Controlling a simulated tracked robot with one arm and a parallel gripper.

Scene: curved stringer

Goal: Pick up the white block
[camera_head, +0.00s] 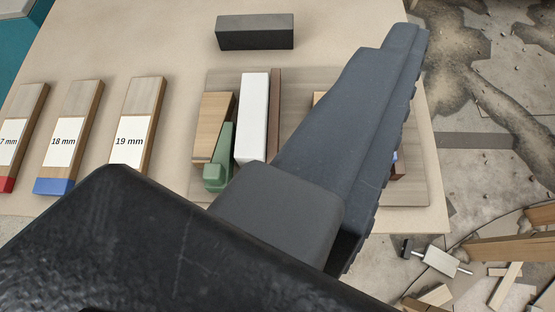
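The white block (252,120) stands upright on a grey wooden board (414,184), between a wooden block with a green piece on its left and a thin brown strip on its right. Its lower end comes close to my gripper's dark body in the picture. My gripper (408,38) reaches up and right across the board, to the right of the white block. I see its dark grey finger from the side, and I cannot tell whether a second finger is parted from it. The white block is not between any fingers that I can see. Part of the board is hidden behind my gripper.
A wooden block (211,122) and green piece (218,165) crowd the white block's left; a brown strip (274,105) stands at its right. A dark block (254,32) lies behind. Labelled wooden pieces, including 19 mm (138,120), lie left. Debris covers the floor at right.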

